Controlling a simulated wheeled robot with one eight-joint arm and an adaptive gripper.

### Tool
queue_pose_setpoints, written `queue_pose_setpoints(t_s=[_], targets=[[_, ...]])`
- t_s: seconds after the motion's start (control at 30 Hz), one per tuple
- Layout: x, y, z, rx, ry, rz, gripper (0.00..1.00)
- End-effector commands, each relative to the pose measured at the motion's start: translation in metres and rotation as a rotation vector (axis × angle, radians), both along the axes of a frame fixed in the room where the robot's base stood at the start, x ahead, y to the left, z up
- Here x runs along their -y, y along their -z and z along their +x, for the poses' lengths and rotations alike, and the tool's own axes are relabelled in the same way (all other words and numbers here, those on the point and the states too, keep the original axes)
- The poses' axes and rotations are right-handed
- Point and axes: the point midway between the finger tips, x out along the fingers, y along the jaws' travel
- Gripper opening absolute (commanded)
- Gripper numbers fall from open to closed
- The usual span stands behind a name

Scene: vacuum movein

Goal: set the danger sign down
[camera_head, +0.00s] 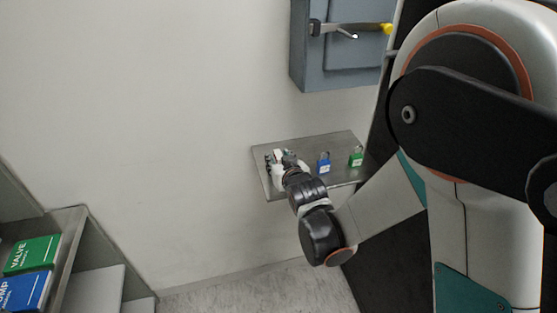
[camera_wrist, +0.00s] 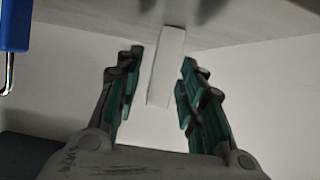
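The danger sign (camera_wrist: 165,65) shows in the wrist view as a plain white upright strip, one end against the grey shelf surface. No lettering on it is visible. My gripper (camera_wrist: 157,88) has its green-padded fingers apart on either side of the strip, with a narrow gap on the left; on the right I cannot clearly tell a gap. In the head view my gripper (camera_head: 279,161) is low over the left part of the metal shelf (camera_head: 307,147). A small white patch shows at its fingers there, mostly hidden by the hand.
A blue padlock (camera_head: 324,164) and a green padlock (camera_head: 356,157) stand to the right on the shelf. The blue one also shows in the wrist view (camera_wrist: 15,25). A grey switch box (camera_head: 345,55) is on the wall above.

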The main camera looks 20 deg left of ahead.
Motion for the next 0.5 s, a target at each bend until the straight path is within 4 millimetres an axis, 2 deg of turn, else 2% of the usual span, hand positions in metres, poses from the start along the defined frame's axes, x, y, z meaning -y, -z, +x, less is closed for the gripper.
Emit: queue_pose_setpoints(t_s=[0.3,0.5], targets=[[0.031,-0.026,-0.052,0.000,0.000,-0.001,0.36],[0.047,-0.038,-0.077,0.000,-0.001,0.000,0.36]])
